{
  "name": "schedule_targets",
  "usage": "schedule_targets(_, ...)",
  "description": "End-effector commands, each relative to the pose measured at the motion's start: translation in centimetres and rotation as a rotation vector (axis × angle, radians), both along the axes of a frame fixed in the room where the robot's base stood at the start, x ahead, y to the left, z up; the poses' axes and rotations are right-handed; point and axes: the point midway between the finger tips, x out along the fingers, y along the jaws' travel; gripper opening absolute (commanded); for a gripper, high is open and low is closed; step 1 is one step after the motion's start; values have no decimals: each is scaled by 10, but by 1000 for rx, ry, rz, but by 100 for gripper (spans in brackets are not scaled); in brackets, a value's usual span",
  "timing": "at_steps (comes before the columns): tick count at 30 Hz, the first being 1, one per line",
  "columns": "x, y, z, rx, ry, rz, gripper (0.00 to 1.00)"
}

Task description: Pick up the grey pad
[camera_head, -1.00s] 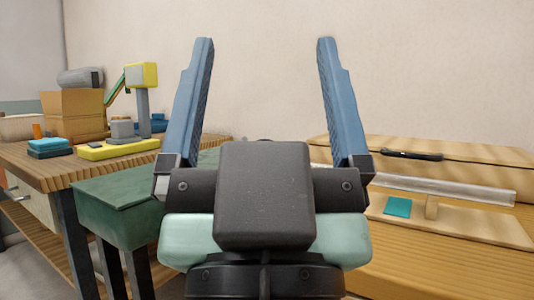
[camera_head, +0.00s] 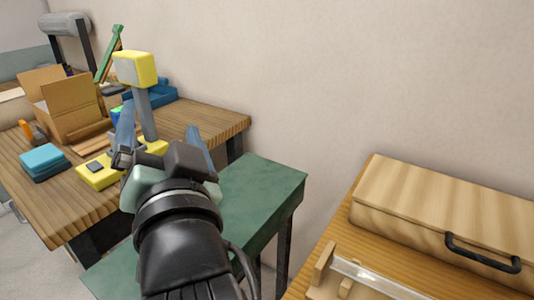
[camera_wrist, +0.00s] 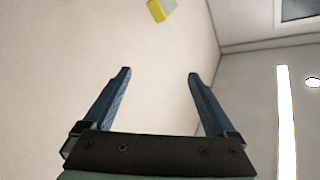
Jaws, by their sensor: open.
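A small dark grey, pad-like piece (camera_head: 95,167) lies on the yellow base (camera_head: 98,177) of a stand on the wooden table; I cannot tell for sure that it is the grey pad. My gripper (camera_head: 160,116) is open, with nothing seen between its two blue fingers. In the head view it appears in front of the stand, to the right of the dark piece, and hides part of the base. In the wrist view my gripper (camera_wrist: 160,72) points at a bare wall, and a yellow and grey block (camera_wrist: 160,10) shows at the top.
The stand's grey post (camera_head: 144,112) and yellow head (camera_head: 134,69) rise beside my gripper. A teal stack (camera_head: 43,160) and open cardboard box (camera_head: 72,105) are on the wooden table (camera_head: 75,210). A green table (camera_head: 265,190) and a wooden case (camera_head: 440,215) are to the right.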

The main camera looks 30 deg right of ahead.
Motion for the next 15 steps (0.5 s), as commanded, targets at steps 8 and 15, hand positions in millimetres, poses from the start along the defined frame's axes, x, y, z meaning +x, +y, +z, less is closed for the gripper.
schedule_targets(8,-3,-60,-31,454,314,-142,91)
schedule_targets(15,-43,-97,-67,859,520,-367,91)
